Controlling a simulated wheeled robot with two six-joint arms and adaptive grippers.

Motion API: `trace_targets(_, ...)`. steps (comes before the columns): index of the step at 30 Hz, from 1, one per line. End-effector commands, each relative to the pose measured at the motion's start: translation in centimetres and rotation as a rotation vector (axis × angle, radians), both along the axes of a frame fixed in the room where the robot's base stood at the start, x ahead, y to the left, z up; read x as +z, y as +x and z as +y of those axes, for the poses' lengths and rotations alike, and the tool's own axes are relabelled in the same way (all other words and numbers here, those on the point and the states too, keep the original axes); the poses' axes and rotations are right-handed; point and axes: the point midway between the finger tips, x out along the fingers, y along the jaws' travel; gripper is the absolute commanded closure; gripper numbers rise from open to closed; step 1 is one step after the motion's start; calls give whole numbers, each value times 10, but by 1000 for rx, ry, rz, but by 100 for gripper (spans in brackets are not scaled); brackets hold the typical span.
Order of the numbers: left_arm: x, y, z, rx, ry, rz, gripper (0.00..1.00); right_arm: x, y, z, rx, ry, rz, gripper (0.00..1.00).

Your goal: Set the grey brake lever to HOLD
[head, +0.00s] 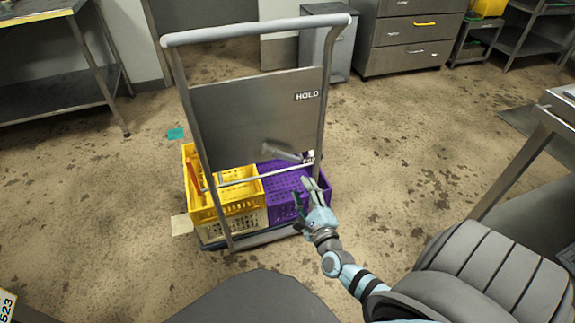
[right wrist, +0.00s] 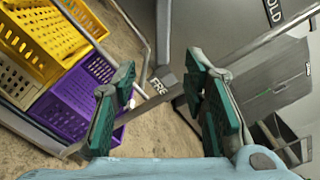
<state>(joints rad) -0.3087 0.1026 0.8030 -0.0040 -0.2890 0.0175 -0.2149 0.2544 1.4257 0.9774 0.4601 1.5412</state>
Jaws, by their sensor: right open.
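The grey brake lever (head: 284,153) is on the upright metal panel (head: 245,108) of a cart. It slants slightly down to the right, with its end near the partly hidden lower label (head: 308,160). The HOLD label (head: 307,95) is higher on the panel's right side. My right gripper (head: 303,191) is open and empty, below and apart from the lever. In the right wrist view, the gripper's green-padded fingers (right wrist: 160,72) are spread, with a grey end, seemingly the lever's, and the "FRE" label (right wrist: 157,86) showing between them. My left gripper is out of view.
The cart's push handle (head: 255,29) rises above the panel. Yellow crates (head: 222,205) and a purple crate (head: 285,195) sit on the cart's base. A steel table (head: 545,120) stands at the right. Open floor lies around the cart.

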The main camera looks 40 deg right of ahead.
Motion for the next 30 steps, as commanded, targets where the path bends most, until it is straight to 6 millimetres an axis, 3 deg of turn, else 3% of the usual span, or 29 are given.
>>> trace_targets(5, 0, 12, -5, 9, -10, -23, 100, 4, 35, -13, -3, 2, -6, 60)
trace_targets(9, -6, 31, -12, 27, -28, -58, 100, 2, 74, -27, -3, 2, -3, 60)
trace_targets(15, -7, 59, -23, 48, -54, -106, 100, 1, 115, -42, -4, 1, 0, 60)
trace_targets(19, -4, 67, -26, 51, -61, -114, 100, 2, 127, -46, -3, 1, 2, 60)
trace_targets(27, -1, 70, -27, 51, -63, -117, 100, 4, 130, -47, -3, 0, 3, 60)
trace_targets(30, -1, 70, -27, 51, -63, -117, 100, 4, 129, -47, -3, 0, 3, 74)
